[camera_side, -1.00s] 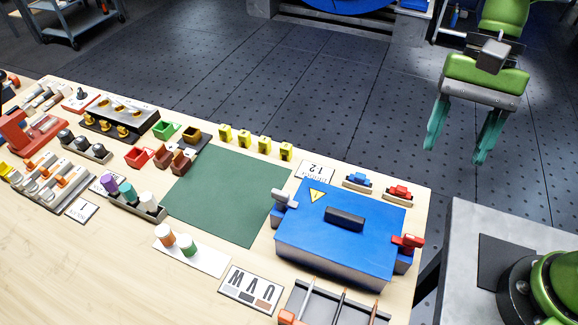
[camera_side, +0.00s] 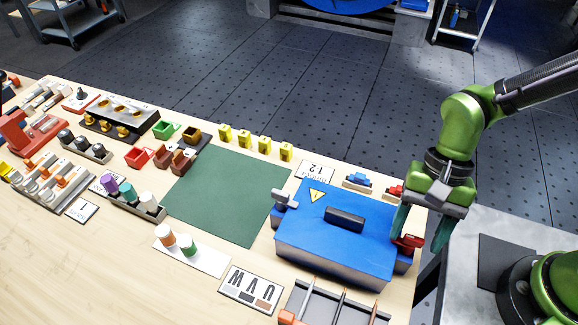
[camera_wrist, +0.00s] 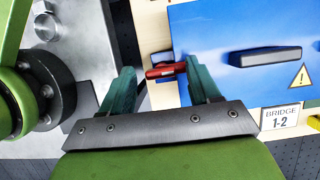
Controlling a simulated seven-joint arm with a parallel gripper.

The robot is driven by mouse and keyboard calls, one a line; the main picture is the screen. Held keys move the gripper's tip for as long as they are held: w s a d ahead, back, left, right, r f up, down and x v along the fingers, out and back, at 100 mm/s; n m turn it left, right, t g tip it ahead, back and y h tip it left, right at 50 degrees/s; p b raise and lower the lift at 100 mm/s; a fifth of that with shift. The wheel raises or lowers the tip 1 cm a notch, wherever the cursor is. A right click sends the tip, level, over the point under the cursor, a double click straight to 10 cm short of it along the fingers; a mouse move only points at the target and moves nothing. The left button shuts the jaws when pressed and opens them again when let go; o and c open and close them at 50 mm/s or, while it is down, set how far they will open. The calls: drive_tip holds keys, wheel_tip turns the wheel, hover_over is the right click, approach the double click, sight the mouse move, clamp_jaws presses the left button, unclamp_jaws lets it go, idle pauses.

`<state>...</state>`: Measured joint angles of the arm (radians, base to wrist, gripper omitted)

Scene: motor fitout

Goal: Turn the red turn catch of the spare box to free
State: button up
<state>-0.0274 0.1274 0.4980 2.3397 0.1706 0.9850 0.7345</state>
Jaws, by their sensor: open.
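The spare box is a blue lidded box (camera_side: 310,250) with a dark handle (camera_side: 345,219) on its lid, at the front right of the table. Its red turn catch (camera_side: 408,242) sits on the right side; a grey catch (camera_side: 284,198) is on the left side. My gripper (camera_side: 422,238) is open, pointing down at the red catch, with one teal finger on each side of it.
A tray with rods (camera_side: 330,309) lies in front. The green mat (camera_side: 230,195) to the left is clear.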

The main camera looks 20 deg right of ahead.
drive_tip(key=shift+f, duration=0.1)
drive_tip(key=c, duration=1)
drive_tip(key=shift+c, duration=0.2)
drive_tip(key=n, duration=0.2)
drive_tip(key=n+g+h, duration=0.1)
drive_tip(key=n, duration=0.1)
drive_tip(key=shift+w+a+n, duration=0.1)
drive_tip(key=shift+a+n, duration=0.05)
drive_tip(key=shift+n, duration=0.15)
drive_tip(key=n+h, duration=0.2)
drive_tip(key=n, duration=0.2)
drive_tip(key=shift+a, duration=0.1)
drive_tip(key=n+h, duration=0.2)
drive_tip(key=n, duration=0.3)
drive_tip(key=shift+a, duration=0.1)
drive_tip(key=shift+a+n+t+h, duration=0.1)
drive_tip(key=shift+n+t+h, duration=0.2)
drive_tip(key=shift+n, duration=0.8)
drive_tip(key=shift+n+t+h, duration=0.2)
drive_tip(key=shift+n+h, duration=0.2)
drive_tip(key=shift+n, duration=0.7)
